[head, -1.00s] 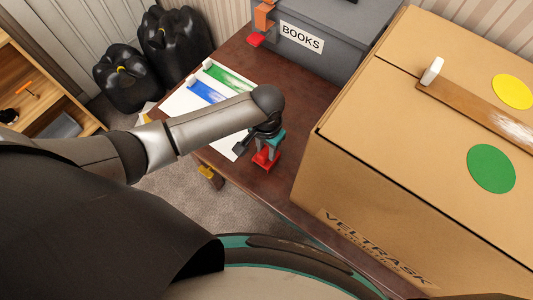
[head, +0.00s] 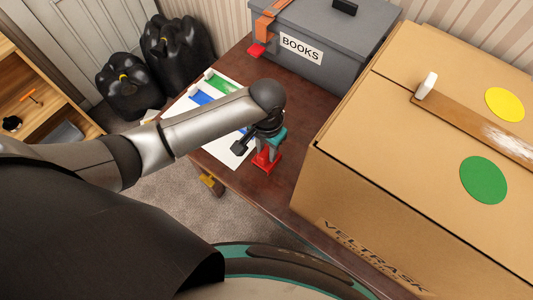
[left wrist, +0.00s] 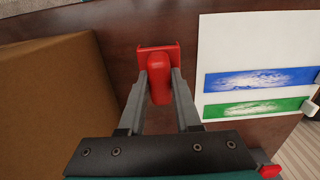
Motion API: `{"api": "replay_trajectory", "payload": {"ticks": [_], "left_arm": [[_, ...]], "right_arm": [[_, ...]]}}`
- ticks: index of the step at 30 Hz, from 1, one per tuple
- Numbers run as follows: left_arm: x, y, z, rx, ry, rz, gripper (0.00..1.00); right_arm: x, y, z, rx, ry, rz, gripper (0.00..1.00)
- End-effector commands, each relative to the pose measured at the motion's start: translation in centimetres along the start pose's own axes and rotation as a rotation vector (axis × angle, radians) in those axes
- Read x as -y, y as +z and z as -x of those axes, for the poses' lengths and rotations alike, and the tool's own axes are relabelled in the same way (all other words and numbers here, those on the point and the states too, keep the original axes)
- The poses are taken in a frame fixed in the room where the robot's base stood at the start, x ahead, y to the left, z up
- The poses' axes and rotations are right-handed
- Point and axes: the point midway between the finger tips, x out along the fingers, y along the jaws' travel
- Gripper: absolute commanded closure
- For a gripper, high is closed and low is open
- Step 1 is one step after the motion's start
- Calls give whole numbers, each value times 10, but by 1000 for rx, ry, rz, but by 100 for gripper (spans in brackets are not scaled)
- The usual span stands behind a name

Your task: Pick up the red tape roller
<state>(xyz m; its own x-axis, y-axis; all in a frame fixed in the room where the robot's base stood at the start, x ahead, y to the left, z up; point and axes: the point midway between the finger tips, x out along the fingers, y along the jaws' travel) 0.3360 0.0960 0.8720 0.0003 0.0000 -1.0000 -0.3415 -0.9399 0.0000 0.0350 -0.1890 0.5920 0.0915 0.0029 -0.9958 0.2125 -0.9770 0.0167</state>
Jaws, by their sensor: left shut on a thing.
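The red tape roller (head: 268,162) is at the brown desk, between the cardboard box and the white sheet. My left gripper (head: 267,145) is above it, reaching down. In the left wrist view the roller's red handle (left wrist: 160,82) lies between the two grey fingers of my left gripper (left wrist: 160,88), which are shut on it. The roller's wider red end (left wrist: 158,50) shows beyond the fingertips. I cannot tell whether the roller touches the desk. My right gripper is not in view.
A large cardboard box (head: 365,175) stands close to the right of the roller. A white sheet (head: 236,148) with blue and green bands lies left. A grey BOOKS box (head: 350,45) with an orange tape dispenser (head: 268,25) is behind. Black bags (head: 175,50) stand on the floor.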

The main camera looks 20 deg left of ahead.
Motion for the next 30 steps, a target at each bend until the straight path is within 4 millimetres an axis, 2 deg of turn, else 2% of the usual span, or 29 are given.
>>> {"api": "replay_trajectory", "payload": {"ticks": [1,6,12,15,21,30], "left_arm": [[0,-2,19,-7,0,-2,100],[0,-1,70,-7,0,-1,100],[0,-1,118,-5,1,-1,100],[0,-1,134,-3,0,-1,100],[0,0,148,-1,1,0,100],[0,0,149,-1,0,0,100]], "right_arm": [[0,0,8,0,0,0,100],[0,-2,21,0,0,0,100],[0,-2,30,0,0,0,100],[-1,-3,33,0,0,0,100],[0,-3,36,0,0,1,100],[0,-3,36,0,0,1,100]]}}
